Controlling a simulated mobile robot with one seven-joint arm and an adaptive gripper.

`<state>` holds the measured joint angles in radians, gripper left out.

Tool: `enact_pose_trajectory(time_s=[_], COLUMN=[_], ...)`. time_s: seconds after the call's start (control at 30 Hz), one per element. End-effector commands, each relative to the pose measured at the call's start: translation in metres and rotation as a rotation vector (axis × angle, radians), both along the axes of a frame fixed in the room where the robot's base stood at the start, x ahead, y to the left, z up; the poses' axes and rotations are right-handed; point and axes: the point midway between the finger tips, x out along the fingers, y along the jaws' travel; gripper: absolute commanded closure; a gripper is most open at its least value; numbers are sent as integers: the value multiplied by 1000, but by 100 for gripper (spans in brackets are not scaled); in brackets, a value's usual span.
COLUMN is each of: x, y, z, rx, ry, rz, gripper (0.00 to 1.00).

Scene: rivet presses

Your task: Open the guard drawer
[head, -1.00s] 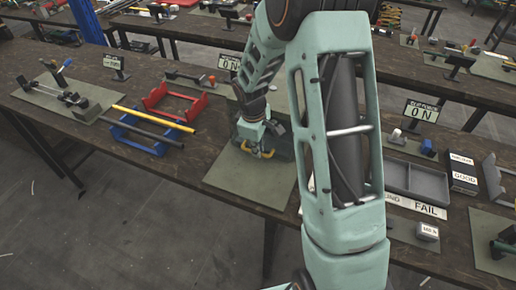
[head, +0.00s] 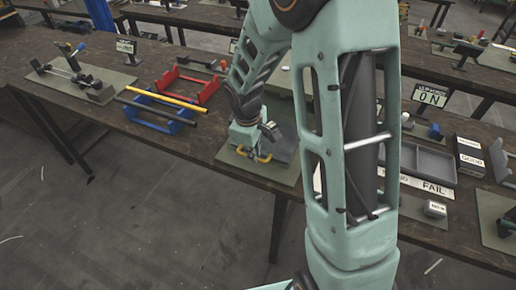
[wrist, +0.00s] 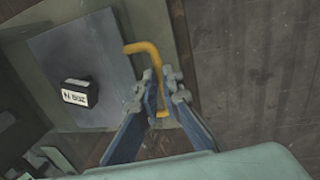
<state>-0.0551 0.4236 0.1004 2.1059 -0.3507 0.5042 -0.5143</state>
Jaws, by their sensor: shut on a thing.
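The guard drawer (wrist: 50,45) shows in the wrist view as a flat grey tray. A yellow bent handle (wrist: 143,48) is at its edge. My gripper (wrist: 158,90) is shut on the handle, with its two blue-grey fingers on either side of the bar. In the head view my gripper (head: 256,156) is low over the green mat, with the yellow handle (head: 264,159) at its tips. The grey drawer (head: 285,150) shows just behind and right of it, partly hidden by my arm. A small dark block with a white label (wrist: 79,94) sits on the drawer.
Left on the bench are a blue rack (head: 152,122) with yellow and black bars and a red rack (head: 192,84). The bench's front edge is close to the mat.

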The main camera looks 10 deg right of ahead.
Motion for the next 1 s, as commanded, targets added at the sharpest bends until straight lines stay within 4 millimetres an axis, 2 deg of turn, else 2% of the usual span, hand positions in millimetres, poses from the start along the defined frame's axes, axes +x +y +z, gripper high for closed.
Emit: enact_pose_trajectory(time_s=[0.1,0.13,0.37,0.67,1.0], x=[-16,-16,-16,-16,-19], y=[11,10,9,9,12], z=[-3,-3,-3,-2,23], rx=[0,-1,0,-1,0], ry=[4,6,8,8,6], rz=[3,-1,-2,-1,-1], gripper=[100,100,75,74,74])
